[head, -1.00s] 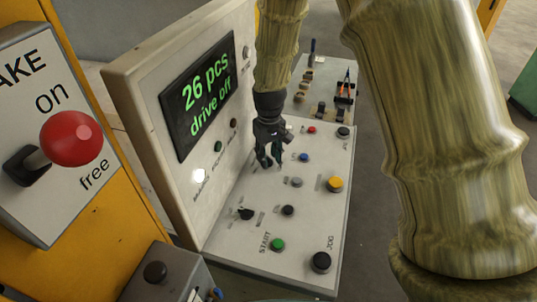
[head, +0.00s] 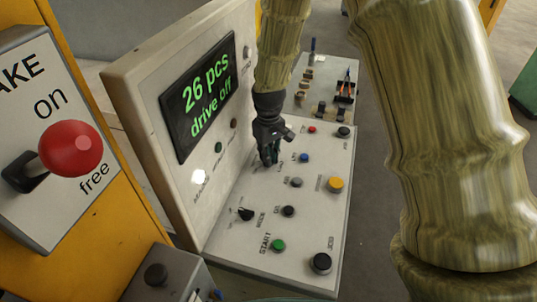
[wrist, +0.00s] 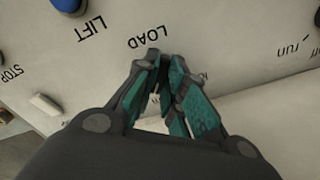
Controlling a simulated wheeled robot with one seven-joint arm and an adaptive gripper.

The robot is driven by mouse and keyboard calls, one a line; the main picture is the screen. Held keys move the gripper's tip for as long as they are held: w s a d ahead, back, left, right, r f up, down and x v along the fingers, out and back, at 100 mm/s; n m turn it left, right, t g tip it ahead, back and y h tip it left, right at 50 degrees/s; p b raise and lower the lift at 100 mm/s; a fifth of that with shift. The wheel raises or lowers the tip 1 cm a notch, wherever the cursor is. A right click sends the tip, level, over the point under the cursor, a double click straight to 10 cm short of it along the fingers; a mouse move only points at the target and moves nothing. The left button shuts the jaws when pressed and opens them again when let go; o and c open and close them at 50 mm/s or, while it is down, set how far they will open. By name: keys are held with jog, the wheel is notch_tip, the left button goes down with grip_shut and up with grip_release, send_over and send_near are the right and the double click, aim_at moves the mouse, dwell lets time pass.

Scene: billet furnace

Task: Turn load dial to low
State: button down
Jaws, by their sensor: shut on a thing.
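My gripper (head: 268,160) reaches down to the sloping control panel (head: 318,222), below the lit display. In the wrist view its teal-padded fingers (wrist: 163,75) are closed in at the LOAD label (wrist: 150,37). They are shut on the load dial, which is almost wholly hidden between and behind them. I cannot read where the dial points; only a scrap of lettering shows to the right of the fingers.
The display (head: 205,97) reads "26 pcs, drive off". A blue LIFT button (head: 304,158), a black mode knob (head: 246,213), a green START button (head: 278,245) and a yellow button (head: 335,184) are nearby. A red-knobbed brake lever (head: 70,150) stands at left.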

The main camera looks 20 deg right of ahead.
jog(key=n+p, duration=0.1)
jog(key=n, duration=0.3)
jog(key=n+p, duration=0.1)
jog(key=n, duration=0.4)
jog(key=n+p, duration=0.2)
jog(key=n, duration=0.2)
jog(key=shift+f+n+p, duration=0.1)
jog(key=shift+n+p, duration=0.45)
jog(key=shift+n, duration=1.15)
jog(key=c, duration=1.5)
grip_release()
jog(key=shift+a, duration=0.1)
jog(key=shift+w, duration=0.1)
